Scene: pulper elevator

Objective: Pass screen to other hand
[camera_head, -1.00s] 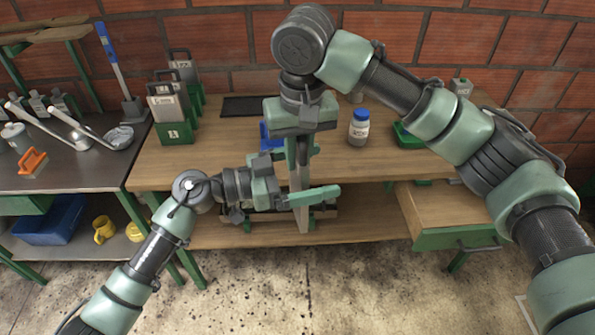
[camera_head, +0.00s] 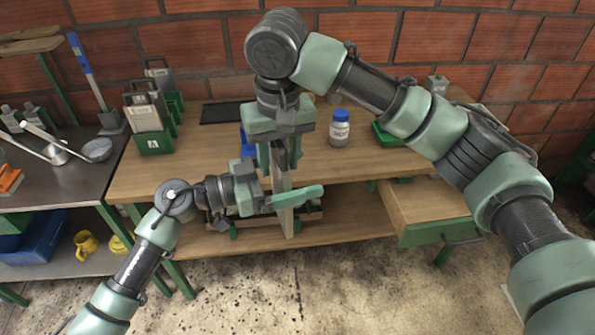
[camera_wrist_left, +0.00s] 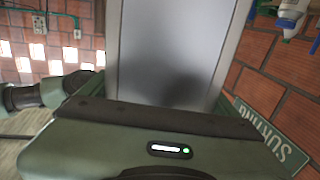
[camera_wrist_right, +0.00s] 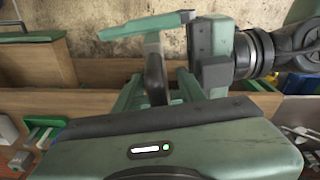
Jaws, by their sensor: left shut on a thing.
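The screen (camera_head: 286,206) is a flat grey panel, seen nearly edge-on and upright in the head view. Its broad grey face fills the middle of the left wrist view (camera_wrist_left: 175,50). My left gripper (camera_head: 283,198) is shut on the screen from the left, one green finger crossing in front of it. My right gripper (camera_head: 279,158) points down over the screen's top end. In the right wrist view its fingers (camera_wrist_right: 158,90) stand apart, with a dark curved piece, seemingly the screen's handle, between them. Whether they touch it is hidden.
Behind the grippers is a wooden table (camera_head: 385,160) with a blue-capped bottle (camera_head: 340,130) and a green rack of screens (camera_head: 148,125). A drawer (camera_head: 428,203) stands open at the right. A metal side table (camera_head: 75,165) holds ladles at the left.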

